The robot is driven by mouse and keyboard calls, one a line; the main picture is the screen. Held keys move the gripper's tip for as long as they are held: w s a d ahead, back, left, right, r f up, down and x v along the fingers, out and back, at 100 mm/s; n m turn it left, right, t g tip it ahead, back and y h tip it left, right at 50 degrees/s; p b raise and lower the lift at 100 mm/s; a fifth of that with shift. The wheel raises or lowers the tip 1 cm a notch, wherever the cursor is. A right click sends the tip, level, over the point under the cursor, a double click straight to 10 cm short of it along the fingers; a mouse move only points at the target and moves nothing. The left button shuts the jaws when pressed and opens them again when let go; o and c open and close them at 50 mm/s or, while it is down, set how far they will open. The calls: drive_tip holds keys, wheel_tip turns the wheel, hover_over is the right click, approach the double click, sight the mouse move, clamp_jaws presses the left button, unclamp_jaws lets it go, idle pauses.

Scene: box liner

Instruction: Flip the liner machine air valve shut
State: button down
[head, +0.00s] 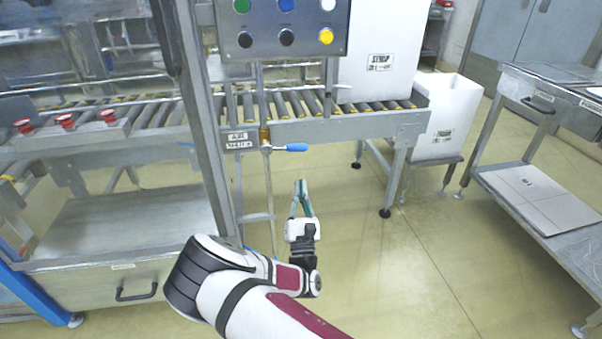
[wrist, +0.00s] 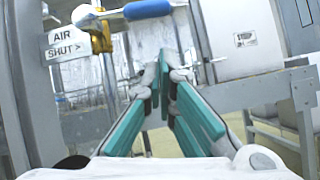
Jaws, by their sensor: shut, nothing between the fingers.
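The air valve has a brass body (head: 264,136) on a vertical pipe and a blue-gripped lever (head: 290,147) sticking out to the right, level. In the wrist view the blue lever grip (wrist: 148,9) is at the top edge and the brass body (wrist: 101,36) is at upper left. A label (wrist: 67,44) beside the valve reads "AIR SHUT >"; it also shows in the head view (head: 238,140). My gripper (head: 300,186) is shut and empty, its teal-padded fingers pointing up, below and slightly right of the lever, apart from it. In the wrist view its fingertips (wrist: 168,55) meet below the grip.
A button panel (head: 285,28) hangs above the valve. The roller conveyor (head: 300,105) runs behind it, with a white carton (head: 385,50) on top. A steel cart (head: 545,190) stands at right. Emergency buttons (head: 66,121) are at left. The floor right of my gripper is clear.

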drive_tip(key=v, duration=0.6)
drive_tip(key=shift+d+p, duration=0.35)
drive_tip(key=shift+p, duration=0.05)
drive_tip(key=s+d+r+m+g+h, duration=0.1)
drive_tip(key=d+r+m+g+h, duration=1)
drive_tip(key=d+r+m+h, duration=0.9)
drive_tip(key=s+d+r+m+g, duration=0.2)
drive_tip(key=s+d+m+g, duration=0.3)
drive_tip(key=s+d+g, duration=0.25)
drive_tip(key=s+d+r+m+g, duration=0.3)
drive_tip(key=s+d+m+g, duration=0.25)
drive_tip(key=s+g, duration=0.35)
drive_tip(key=s+r+m+g+y, duration=0.1)
drive_tip(key=s+m+y, duration=0.2)
drive_tip(key=s+y, duration=0.9)
drive_tip(key=s+a+m+t+y, duration=0.2)
drive_tip(key=s+a+t+y, duration=0.25)
drive_tip(key=s+a, duration=0.6)
wheel_tip(320, 180, up, 23)
drive_tip(key=s+t+p, duration=0.1)
drive_tip(key=t+p, duration=0.2)
drive_tip(key=p, duration=1.7)
drive_tip(key=shift+s+d+f+n+t+p, duration=0.15)
drive_tip(key=shift+d+n+t+p, duration=0.2)
drive_tip(key=shift+d+t, duration=0.1)
